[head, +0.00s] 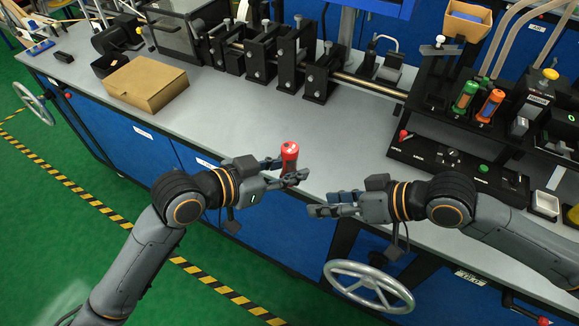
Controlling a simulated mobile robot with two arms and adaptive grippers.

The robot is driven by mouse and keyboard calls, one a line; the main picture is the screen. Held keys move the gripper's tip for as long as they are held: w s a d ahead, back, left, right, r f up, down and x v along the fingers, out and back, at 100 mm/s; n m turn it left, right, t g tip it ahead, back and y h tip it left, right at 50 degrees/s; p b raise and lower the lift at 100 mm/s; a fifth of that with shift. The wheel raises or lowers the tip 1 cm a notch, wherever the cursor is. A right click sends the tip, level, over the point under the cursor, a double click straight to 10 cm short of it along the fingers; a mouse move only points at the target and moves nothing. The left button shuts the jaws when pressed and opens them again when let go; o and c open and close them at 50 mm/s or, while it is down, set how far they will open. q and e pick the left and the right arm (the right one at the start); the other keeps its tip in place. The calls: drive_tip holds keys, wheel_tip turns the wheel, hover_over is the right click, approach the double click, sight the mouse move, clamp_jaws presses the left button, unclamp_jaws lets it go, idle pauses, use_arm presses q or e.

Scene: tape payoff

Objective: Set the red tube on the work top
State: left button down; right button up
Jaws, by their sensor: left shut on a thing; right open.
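The red tube (289,157) is upright in the fingers of my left gripper (287,172), near the front edge of the grey work top (235,115). The fingers cover part of its lower half. I cannot tell whether its base touches the top. My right gripper (334,204) is open and empty, lower and to the right of the tube, by the front edge of the work top.
A cardboard box (146,83) lies at the left of the work top. Black machine blocks (291,62) line the back. A black stand with a green tube (465,96) and an orange tube (490,104) is at the right. The middle of the top is clear. A handwheel (369,286) sits below the front edge.

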drive_tip(key=s+d+f+m+g+h, duration=0.15)
drive_tip(key=s+f+m+g, duration=0.5)
drive_tip(key=s+f, duration=0.8)
drive_tip(key=a+f+n+t+h, duration=0.1)
drive_tip(key=a+f+n+t, duration=0.25)
drive_tip(key=f, duration=1.65)
drive_tip(key=w+d+f+t+h, duration=0.1)
drive_tip(key=w+d+f+h, duration=0.2)
drive_tip(key=d+f, duration=0.5)
drive_tip(key=s+d+f+h, duration=0.2)
drive_tip(key=s+d+f, duration=0.45)
drive_tip(key=f, duration=0.25)
drive_tip(key=s+f+g+h, duration=0.1)
drive_tip(key=s+f, duration=0.1)
drive_tip(key=s, duration=0.5)
drive_tip(key=s+d+f+m+g+h, duration=0.1)
drive_tip(key=s+f, duration=0.1)
drive_tip(key=s, duration=0.4)
drive_tip(key=shift+s+d+f, duration=0.2)
drive_tip(key=shift+s+f, duration=0.15)
drive_tip(key=shift+s, duration=0.05)
